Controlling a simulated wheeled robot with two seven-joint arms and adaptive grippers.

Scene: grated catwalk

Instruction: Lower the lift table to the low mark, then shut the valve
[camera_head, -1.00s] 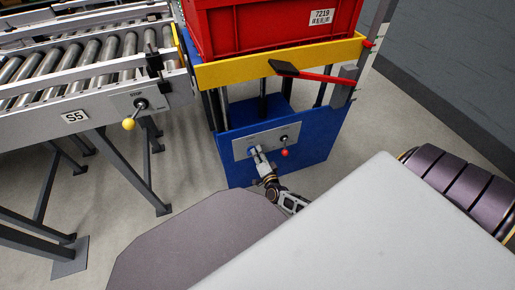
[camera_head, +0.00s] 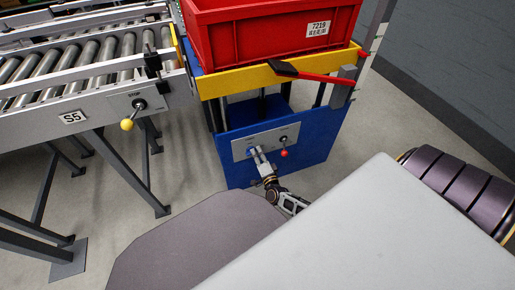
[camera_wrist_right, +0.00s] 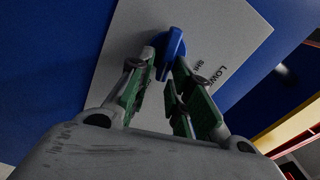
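The blue lift table (camera_head: 240,115) has a yellow-edged platform (camera_head: 225,84) that carries a red crate (camera_head: 235,40). On its lower front is a grey panel (camera_head: 240,148) with lettering partly reading "LOW". The blue valve handle (camera_wrist_right: 171,55) is on that panel. My right gripper (camera_wrist_right: 158,70) is at the handle, which sits between its green-padded fingertips; it appears shut on it. In the head view, my right gripper (camera_head: 258,154) is small against the panel. My left gripper is not in view. I cannot make out a low mark.
A red-knobbed lever (camera_head: 284,153) is beside the valve. A roller conveyor (camera_head: 75,75) with a yellow-knobbed lever (camera_head: 127,125) stands at left. A grey wall is at right.

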